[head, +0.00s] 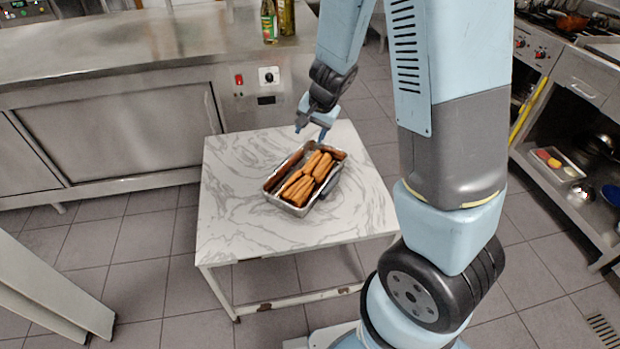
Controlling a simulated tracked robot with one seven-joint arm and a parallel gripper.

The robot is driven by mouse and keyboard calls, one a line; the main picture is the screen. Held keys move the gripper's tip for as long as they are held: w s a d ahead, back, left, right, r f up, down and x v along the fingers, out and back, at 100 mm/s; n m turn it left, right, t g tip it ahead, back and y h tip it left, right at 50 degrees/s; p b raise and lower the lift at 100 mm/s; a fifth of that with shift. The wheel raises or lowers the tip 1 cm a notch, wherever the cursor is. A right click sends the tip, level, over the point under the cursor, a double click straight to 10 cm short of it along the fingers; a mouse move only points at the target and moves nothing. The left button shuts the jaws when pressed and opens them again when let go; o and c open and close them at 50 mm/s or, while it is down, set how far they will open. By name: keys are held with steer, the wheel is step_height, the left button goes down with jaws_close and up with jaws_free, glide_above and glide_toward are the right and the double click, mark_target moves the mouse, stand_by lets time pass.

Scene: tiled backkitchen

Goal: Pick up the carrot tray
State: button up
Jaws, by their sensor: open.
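The carrot tray (272,187) is a rectangular metal tray holding several orange-brown carrots (305,180). It sits on a white marbled table (235,225), right of the middle of its top, turned at a slant. My gripper (311,132) is open and empty. It points down near the far side of the tray and looks to be above it. I cannot tell the exact gap between the fingertips and the tray rim.
A steel counter (130,45) runs behind the table, with two bottles (277,18) on it. A stove and shelf unit (565,130) stands at the right. A pale panel (45,290) is at the lower left. The tabletop around the tray is clear.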

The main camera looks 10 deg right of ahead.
mark_target(330, 181)
steer(key=shift+w+d+f+m+g+h, duration=0.3)
steer(key=shift+d+f+h, duration=0.55)
steer(key=shift+f, duration=1.9)
steer(key=shift+w+d+f+m+g+h, duration=0.15)
steer(key=shift+d+f+m+h, duration=0.7)
steer(key=shift+f, duration=1.9)
steer(key=shift+w+d+f+m+g+h, duration=0.15)
steer(key=shift+d+f+h, duration=0.75)
steer(key=shift+f, duration=1.85)
steer(key=shift+w+d+f+y, duration=0.25)
steer(key=shift+d+y, duration=0.05)
steer(key=shift+x, duration=5.45)
steer(key=shift+w+a, duration=0.1)
steer(key=shift+w, duration=0.05)
steer(key=shift+c, duration=0.4)
jaws_close()
steer(key=shift+r, duration=0.1)
